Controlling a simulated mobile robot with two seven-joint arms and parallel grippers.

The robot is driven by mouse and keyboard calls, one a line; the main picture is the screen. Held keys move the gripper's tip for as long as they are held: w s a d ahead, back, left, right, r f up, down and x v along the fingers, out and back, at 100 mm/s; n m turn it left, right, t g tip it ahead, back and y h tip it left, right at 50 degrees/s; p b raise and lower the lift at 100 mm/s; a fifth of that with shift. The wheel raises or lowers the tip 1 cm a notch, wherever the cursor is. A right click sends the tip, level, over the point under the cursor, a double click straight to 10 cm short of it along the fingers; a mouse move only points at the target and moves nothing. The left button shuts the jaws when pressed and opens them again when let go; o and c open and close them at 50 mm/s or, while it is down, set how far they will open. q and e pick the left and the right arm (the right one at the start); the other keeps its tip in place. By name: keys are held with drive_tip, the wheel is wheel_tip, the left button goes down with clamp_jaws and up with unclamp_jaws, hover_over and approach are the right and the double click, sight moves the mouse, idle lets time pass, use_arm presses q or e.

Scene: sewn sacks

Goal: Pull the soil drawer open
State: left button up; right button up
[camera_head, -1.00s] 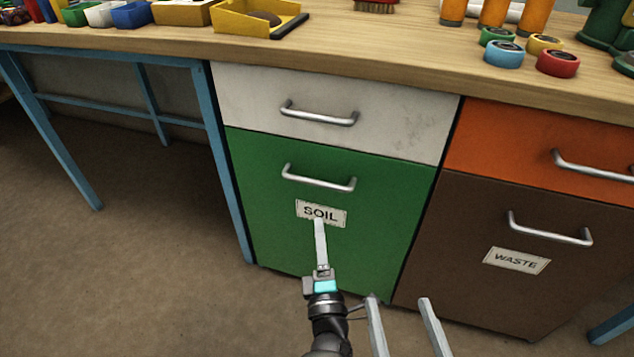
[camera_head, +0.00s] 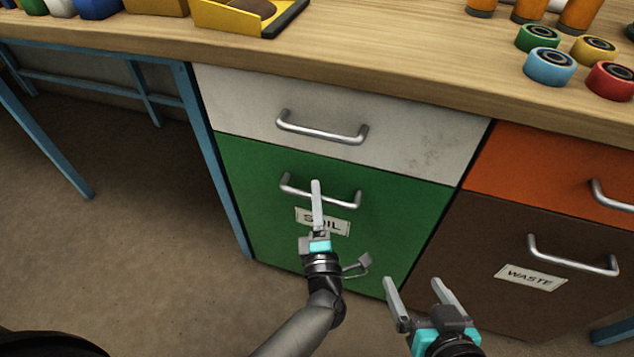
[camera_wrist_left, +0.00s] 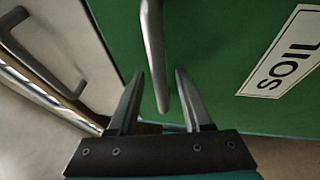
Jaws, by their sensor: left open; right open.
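The soil drawer (camera_head: 400,215) is the green front in the middle, flush with its neighbours and shut. Its silver bar handle (camera_head: 345,203) runs across above the SOIL label (camera_head: 335,226), which is partly covered by my gripper. My left gripper (camera_head: 317,184) is at the handle, its visible finger crossing the bar. In the left wrist view, the handle (camera_wrist_left: 153,40) lies between the two spread fingers of the left gripper (camera_wrist_left: 158,74), with no clear contact. My right gripper (camera_head: 414,284) is open and empty, lower right, in front of the green and brown fronts.
A white drawer (camera_head: 240,105) with its own handle sits directly above. The brown WASTE front (camera_head: 480,265) and an orange drawer (camera_head: 550,170) are to the right. The wooden worktop (camera_head: 400,70) holds tape rolls and a yellow tray. Open floor (camera_head: 130,240) lies left.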

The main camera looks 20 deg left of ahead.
use_arm(q)
drive_tip(key=shift+w+a, duration=0.1)
drive_tip(key=shift+w, duration=0.1)
drive_tip(key=shift+c, duration=0.2)
drive_tip(key=shift+r, duration=0.1)
clamp_jaws()
idle(1.2)
